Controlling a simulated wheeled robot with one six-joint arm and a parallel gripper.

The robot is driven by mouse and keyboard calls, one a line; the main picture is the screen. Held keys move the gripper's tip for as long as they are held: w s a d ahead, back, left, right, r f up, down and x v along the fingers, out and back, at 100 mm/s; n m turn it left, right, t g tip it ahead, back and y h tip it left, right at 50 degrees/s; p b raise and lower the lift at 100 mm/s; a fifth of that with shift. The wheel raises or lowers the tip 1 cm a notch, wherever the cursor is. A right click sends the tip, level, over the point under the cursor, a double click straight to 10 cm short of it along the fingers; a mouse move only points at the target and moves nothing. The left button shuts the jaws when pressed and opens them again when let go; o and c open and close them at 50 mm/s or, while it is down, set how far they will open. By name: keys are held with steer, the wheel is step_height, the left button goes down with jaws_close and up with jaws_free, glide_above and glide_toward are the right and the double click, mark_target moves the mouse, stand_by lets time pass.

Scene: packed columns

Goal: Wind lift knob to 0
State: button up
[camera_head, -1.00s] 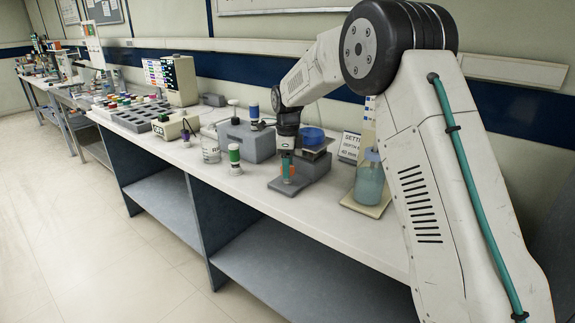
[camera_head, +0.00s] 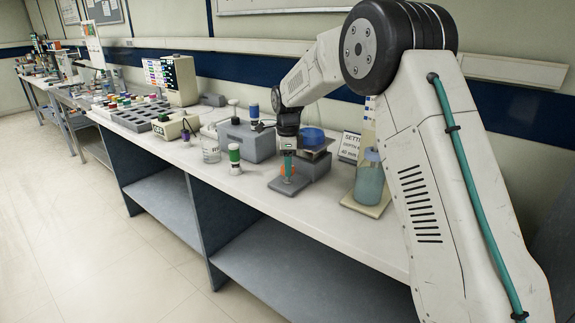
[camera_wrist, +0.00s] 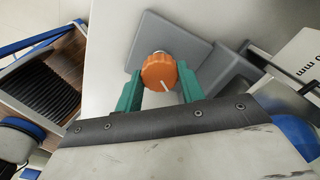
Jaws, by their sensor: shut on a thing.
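The lift knob is an orange ribbed knob (camera_wrist: 159,72) with a white pointer line on its face, seen in the wrist view. It sits over a grey plate (camera_wrist: 176,38). My gripper (camera_wrist: 159,84) has green fingers, one on each side of the knob, and is shut on it. The line points down toward my wrist, slightly to the right. No 0 mark or scale can be read around the knob. In the head view my gripper (camera_head: 288,167) points down at the grey plate (camera_head: 289,185); the orange knob is mostly hidden by the fingers.
A grey block with a blue dish (camera_head: 312,137) stands just behind my gripper. A jar of teal liquid (camera_head: 369,180) and a settings card (camera_head: 349,147) are to the right.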

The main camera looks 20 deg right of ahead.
steer(key=n, duration=0.9)
steer(key=shift+r, duration=0.1)
steer(key=n, duration=0.4)
steer(key=shift+n, duration=0.3)
steer(key=n, duration=0.3)
steer(key=shift+n, duration=0.3)
steer(key=n, duration=0.9)
steer(key=shift+w, duration=0.1)
steer(key=n, duration=0.4)
steer(key=shift+n, duration=2)
